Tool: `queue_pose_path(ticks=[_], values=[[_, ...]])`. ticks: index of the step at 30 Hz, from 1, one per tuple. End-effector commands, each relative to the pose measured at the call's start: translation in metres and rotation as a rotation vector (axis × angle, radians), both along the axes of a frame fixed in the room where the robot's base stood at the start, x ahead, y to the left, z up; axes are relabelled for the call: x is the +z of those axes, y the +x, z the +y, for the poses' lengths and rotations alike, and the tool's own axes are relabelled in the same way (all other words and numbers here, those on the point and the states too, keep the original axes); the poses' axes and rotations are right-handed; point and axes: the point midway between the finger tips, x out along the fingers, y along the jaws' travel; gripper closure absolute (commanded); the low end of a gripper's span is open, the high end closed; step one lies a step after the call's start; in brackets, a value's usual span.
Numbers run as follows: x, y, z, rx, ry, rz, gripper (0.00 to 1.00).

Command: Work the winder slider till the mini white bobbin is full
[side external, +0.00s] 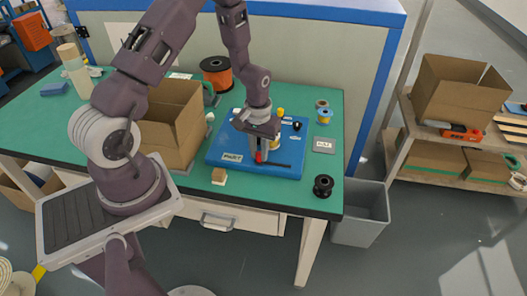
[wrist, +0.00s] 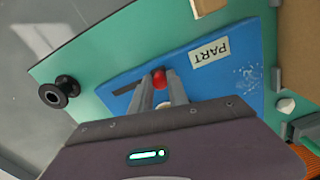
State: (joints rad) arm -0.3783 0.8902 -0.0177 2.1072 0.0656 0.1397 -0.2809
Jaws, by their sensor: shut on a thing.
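The winder is a blue board (side external: 225,145) with a white PART label (side external: 232,157) on the green table; the board also fills the middle of the wrist view (wrist: 222,85). The slider's red knob (side external: 258,157) is low at the board's front, beside a dark bar (side external: 278,164). My gripper (side external: 259,152) points down over the board. In the wrist view my gripper (wrist: 160,82) is shut on the red knob (wrist: 159,77), which shows between its fingertips. I cannot pick out the mini white bobbin or its fill; my gripper hides part of the board.
A black spool (side external: 323,186) stands at the table's front right. An open cardboard box (side external: 172,125) stands left of the board, and an orange spool (side external: 217,72) behind. Small spools (side external: 323,112) and a grey label plate (side external: 324,145) are at right. A small block (side external: 219,176) lies in front.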

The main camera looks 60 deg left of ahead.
Motion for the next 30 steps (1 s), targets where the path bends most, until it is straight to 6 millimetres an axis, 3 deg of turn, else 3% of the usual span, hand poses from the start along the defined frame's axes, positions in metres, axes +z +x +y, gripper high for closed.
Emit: queue_pose_path(ticks=[2, 3, 6, 15, 24, 30], values=[[0.000, -0.004, 0.005, 0.008, 0.005, 0.008, 1.00], [0.000, -0.004, 0.005, 0.009, 0.006, 0.009, 0.74], [0.000, -0.004, 0.005, 0.008, 0.005, 0.008, 0.58], [0.003, -0.002, 0.003, 0.006, 0.003, 0.006, 0.58], [0.059, -0.002, 0.004, 0.007, 0.005, 0.005, 0.58], [0.071, -0.003, 0.004, 0.007, 0.004, 0.007, 0.58]])
